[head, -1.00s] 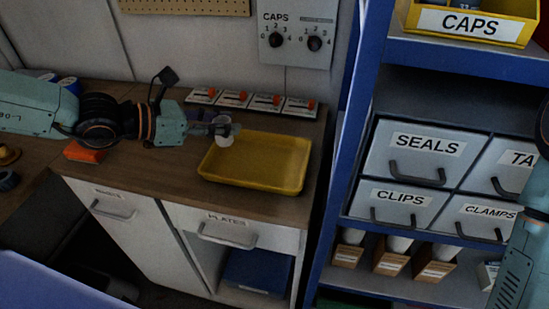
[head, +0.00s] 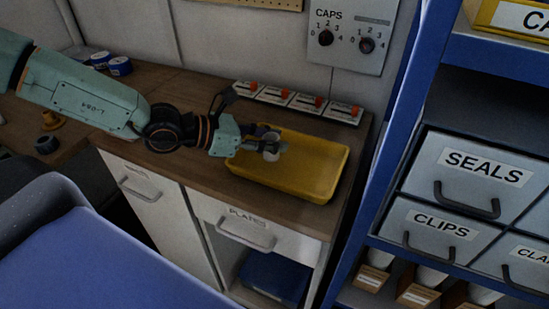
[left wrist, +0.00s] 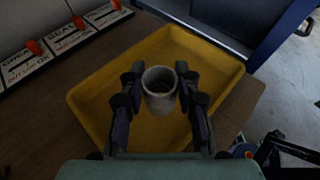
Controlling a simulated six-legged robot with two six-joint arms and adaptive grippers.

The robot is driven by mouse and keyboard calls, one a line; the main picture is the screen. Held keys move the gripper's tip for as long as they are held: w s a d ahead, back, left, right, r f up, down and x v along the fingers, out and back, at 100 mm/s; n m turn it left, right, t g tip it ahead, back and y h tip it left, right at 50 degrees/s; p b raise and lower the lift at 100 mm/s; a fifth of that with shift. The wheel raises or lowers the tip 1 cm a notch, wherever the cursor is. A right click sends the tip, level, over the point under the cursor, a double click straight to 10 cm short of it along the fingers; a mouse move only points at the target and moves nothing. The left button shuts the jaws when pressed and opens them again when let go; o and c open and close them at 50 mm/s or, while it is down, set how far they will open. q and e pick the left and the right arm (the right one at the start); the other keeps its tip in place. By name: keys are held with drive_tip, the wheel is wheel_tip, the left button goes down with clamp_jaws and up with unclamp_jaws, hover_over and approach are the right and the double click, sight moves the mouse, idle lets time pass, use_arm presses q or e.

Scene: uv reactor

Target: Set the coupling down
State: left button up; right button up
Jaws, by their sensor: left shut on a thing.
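The coupling (left wrist: 159,92) is a short pale grey hollow tube. In the left wrist view it sits between the two dark fingers of my left gripper (left wrist: 160,88), its open end facing the camera. In the head view my left gripper (head: 270,148) is shut on the coupling (head: 271,156) over the left part of the yellow tray (head: 318,194). The tray also fills the middle of the left wrist view (left wrist: 95,98). I cannot tell whether the coupling touches the tray floor. My right gripper is not in view.
The tray lies on a wooden counter (head: 187,177). A row of panels with red switches (head: 297,100) runs behind it. A blue shelf rack with grey drawers (head: 473,175) stands to the right. A blue chair (head: 95,255) is in front at left.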

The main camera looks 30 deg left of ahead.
sight(264, 153)
use_arm(q)
wheel_tip(264, 153, down, 4)
drive_tip(key=shift+d+r+b, duration=0.1)
drive_tip(key=shift+r+b, duration=0.15)
drive_tip(key=shift+b, duration=0.5)
drive_tip(key=shift+a+f, duration=0.2)
drive_tip(key=shift+a, duration=0.15)
drive_tip(key=shift+d+r, duration=0.1)
drive_tip(key=shift+d, duration=0.2)
drive_tip(key=shift+d+f, duration=0.2)
drive_tip(key=o, duration=0.6)
drive_tip(key=shift+a, duration=0.15)
drive_tip(key=shift+c, duration=0.2)
drive_tip(key=shift+o, duration=0.8)
drive_tip(key=shift+a, duration=0.2)
drive_tip(key=shift+o, duration=1.1)
drive_tip(key=shift+d+r, duration=0.1)
drive_tip(key=shift+d, duration=0.15)
